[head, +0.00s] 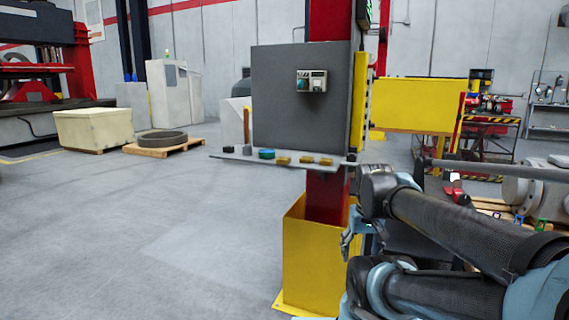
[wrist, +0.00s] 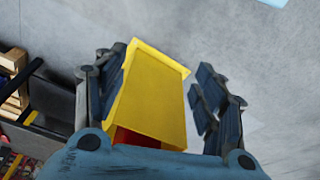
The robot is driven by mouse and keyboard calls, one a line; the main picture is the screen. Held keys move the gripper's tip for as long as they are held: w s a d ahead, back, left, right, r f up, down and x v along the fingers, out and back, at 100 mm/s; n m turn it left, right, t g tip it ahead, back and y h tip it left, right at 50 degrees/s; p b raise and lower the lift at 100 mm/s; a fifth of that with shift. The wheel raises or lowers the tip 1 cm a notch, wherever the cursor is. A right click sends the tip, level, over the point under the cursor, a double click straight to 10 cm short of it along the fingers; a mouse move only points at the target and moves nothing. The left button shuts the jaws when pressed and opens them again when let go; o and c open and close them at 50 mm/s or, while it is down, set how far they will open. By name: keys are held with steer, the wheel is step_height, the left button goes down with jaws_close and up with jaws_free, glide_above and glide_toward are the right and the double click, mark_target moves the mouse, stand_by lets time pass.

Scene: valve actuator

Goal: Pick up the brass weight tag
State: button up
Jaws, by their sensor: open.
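Three small brass-coloured pieces lie on the narrow grey shelf (head: 225,155) below a grey panel: a left one (head: 283,160), a middle one (head: 306,160) and a right one (head: 326,162). They are too small to tell which is the brass weight tag. My gripper (head: 350,240) hangs below and right of the shelf, in front of the yellow post guard. In the wrist view my gripper (wrist: 160,88) has its fingers spread apart with nothing between them. The wrist view shows no brass piece.
A yellow guard (head: 310,262) surrounds the red post (head: 328,200) under the shelf; it also fills the middle of the wrist view (wrist: 155,95). A green-blue piece (head: 266,154) and dark pieces share the shelf. A small box (head: 311,81) sits on the panel.

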steer(key=w+a+r+m, duration=0.1)
steer(key=w+a+r, duration=0.3)
steer(key=w+r, duration=0.55)
steer(key=w+a+r+m, duration=0.1)
steer(key=w+a+r, duration=0.3)
steer(key=w+r, duration=0.5)
steer(key=w+a+r+m+t+h, duration=0.1)
steer(key=w+a+r, duration=0.6)
steer(key=a, duration=0.2)
steer(key=w+a+r+m+t, duration=0.1)
steer(key=w+a+r, duration=0.65)
steer(key=a, duration=0.25)
glide_above(282, 159)
steer(key=s, duration=0.2)
step_height(282, 159, down, 10)
steer(key=shift+s+a+x, duration=0.1)
steer(key=shift+a+x, duration=0.05)
steer(key=shift+x, duration=1.35)
steer(key=shift+s+a+x, duration=0.15)
steer(key=shift+x, duration=1.4)
steer(key=c, duration=1.2)
